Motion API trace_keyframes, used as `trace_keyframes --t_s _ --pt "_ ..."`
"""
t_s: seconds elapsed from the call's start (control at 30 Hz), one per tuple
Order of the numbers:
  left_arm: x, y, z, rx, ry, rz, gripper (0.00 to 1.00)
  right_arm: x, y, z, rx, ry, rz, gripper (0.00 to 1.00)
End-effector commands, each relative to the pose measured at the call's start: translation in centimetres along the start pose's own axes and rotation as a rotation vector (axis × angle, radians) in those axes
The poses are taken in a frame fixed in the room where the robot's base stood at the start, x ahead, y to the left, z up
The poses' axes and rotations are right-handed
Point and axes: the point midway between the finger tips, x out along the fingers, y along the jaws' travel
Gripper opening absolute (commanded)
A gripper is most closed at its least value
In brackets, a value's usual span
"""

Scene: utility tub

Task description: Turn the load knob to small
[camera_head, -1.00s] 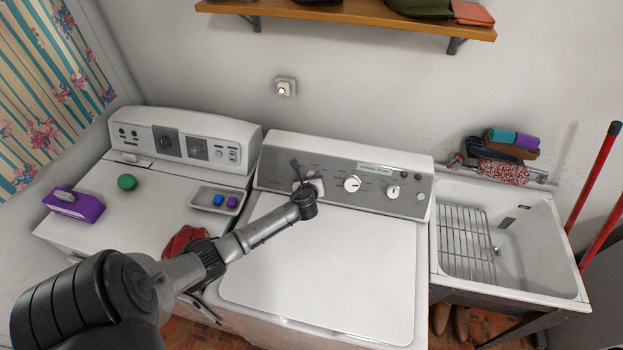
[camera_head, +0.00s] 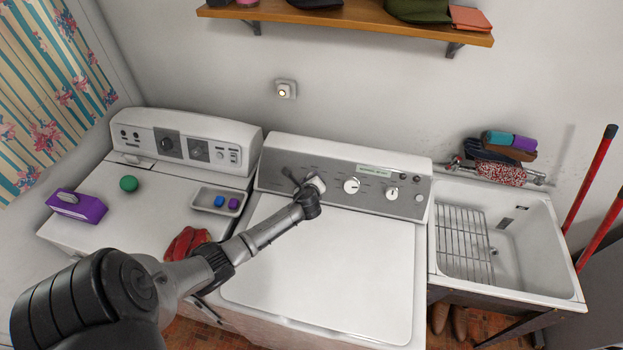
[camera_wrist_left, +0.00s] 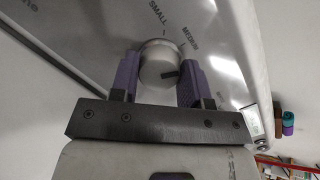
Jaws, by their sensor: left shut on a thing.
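The load knob (camera_wrist_left: 158,52) is a round silver knob on the washer's grey control panel (camera_wrist_left: 98,35). The wrist view shows the printed words SMALL and MEDIUM above it, with a short tick between them. A dark mark shows on the lower right of the knob's face; I cannot tell the exact setting. My left gripper (camera_wrist_left: 160,74) is shut on the knob, with one purple finger on each side. In the head view my left gripper (camera_head: 304,184) is at the panel's left part, and it partly hides the knob (camera_head: 318,185). My right gripper is not in view.
Two more knobs, a middle one (camera_head: 352,186) and a right one (camera_head: 392,193), sit farther right on the panel. The washer lid (camera_head: 330,265) is clear. A dryer (camera_head: 125,225) stands left, a utility tub (camera_head: 540,235) right, and a shelf (camera_head: 350,15) above.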

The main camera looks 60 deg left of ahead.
Motion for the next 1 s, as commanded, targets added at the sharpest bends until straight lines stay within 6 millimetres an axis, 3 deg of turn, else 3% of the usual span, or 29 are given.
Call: trace_keyframes --t_s 1.0 --pt "0.0 0.0 0.1 -0.917 0.039 0.162 0.19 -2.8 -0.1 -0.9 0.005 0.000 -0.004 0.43"
